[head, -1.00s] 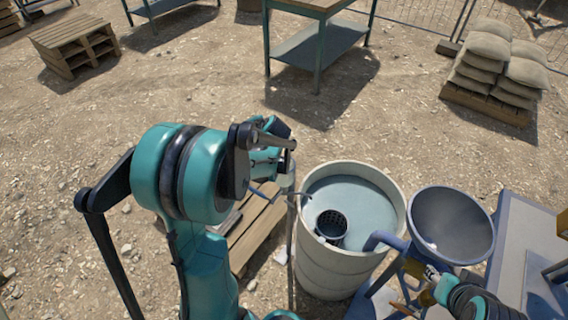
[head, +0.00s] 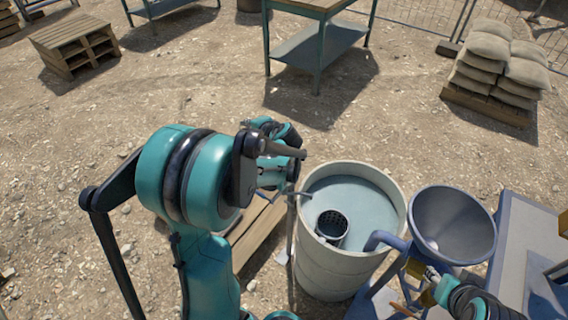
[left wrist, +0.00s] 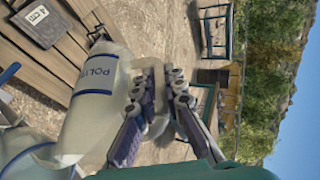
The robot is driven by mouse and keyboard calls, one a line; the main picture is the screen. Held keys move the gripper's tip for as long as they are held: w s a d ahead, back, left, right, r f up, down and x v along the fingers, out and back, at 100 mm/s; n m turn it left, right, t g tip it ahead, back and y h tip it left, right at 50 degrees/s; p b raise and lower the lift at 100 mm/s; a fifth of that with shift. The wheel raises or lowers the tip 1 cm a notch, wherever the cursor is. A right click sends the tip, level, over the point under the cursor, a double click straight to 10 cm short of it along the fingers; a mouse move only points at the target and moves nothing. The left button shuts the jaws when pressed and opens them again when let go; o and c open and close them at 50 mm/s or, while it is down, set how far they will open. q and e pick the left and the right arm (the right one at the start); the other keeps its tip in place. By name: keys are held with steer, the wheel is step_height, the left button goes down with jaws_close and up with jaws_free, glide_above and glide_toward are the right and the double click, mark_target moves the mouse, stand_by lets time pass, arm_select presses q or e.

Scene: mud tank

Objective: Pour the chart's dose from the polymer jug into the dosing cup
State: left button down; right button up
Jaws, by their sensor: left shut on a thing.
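In the left wrist view, my left gripper (left wrist: 168,108) is shut on the polymer jug (left wrist: 92,97), a pale translucent container with dark "POLY" lettering, by its handle side. The jug looks tilted in this turned view. In the head view, my left gripper (head: 292,185) is by the left rim of the white tank, mostly hidden behind its own arm, and the jug cannot be made out. A dark card (left wrist: 42,23) reading "4 cm" lies on wooden slats. I cannot clearly make out the dosing cup. My right arm is at the lower right; its fingers are unclear.
The white tank (head: 320,263) holds grey-blue liquid and a dark perforated basket (head: 332,226). A grey funnel (head: 453,224) stands right of it. A wooden pallet (head: 250,238) lies left of the tank. A workbench (head: 318,50) and stacked sandbags (head: 490,68) are farther back. Gravel between is clear.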

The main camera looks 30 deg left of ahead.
arm_select(q)
steer(key=shift+d+r+y+b, duration=0.3)
steer(key=shift+d+r+y, duration=0.15)
steer(key=shift+r+y, duration=0.15)
stand_by(2.1)
steer(key=a+f+h, duration=0.1)
steer(key=a+f+h+p, duration=0.1)
steer(key=f+h, duration=0.1)
steer(key=shift+a+f+n+p, duration=0.15)
steer(key=shift+a+n+p, duration=0.15)
steer(key=shift+n, duration=0.1)
steer(key=shift+f+h, duration=0.3)
steer(key=shift+f, duration=0.35)
steer(key=shift+a+f+g+h, duration=0.15)
steer(key=shift+f+g+h, duration=0.2)
steer(key=shift+h, duration=0.25)
stand_by(0.6)
